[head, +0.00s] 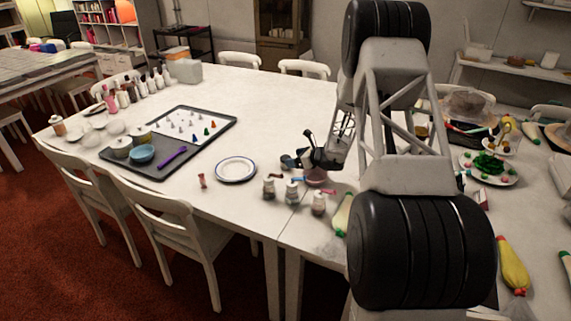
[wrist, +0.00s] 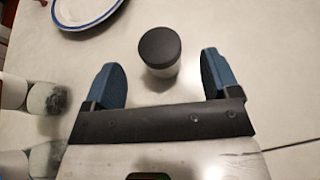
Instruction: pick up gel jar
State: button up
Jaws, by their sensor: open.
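The jar (wrist: 160,52) has a round black lid and a pale body. It stands upright on the white table in the wrist view, ahead of and between the two blue fingertips. My gripper (wrist: 159,66) is open, with a finger on either side of the jar's line and visible gaps to it. Nothing is held. In the head view my gripper (head: 313,155) is low over the table, right of the plate. A dark round shape beside it (head: 288,161) looks like the jar's lid; its body is unclear there.
A blue-rimmed white plate (head: 236,169) lies left of my gripper. Several small jars (head: 291,191) stand in front of it, some close to the left finger in the wrist view (wrist: 45,98). A dark tray (head: 150,166) is further left.

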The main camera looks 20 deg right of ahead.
aim_at(285, 157)
jog(key=shift+x, duration=2.6)
jog(key=shift+a+r, duration=0.1)
jog(key=shift+r, duration=0.05)
jog(key=c, duration=1)
jog(key=shift+c, duration=0.2)
jog(key=shift+r, duration=0.15)
jog(key=shift+r, duration=4.85)
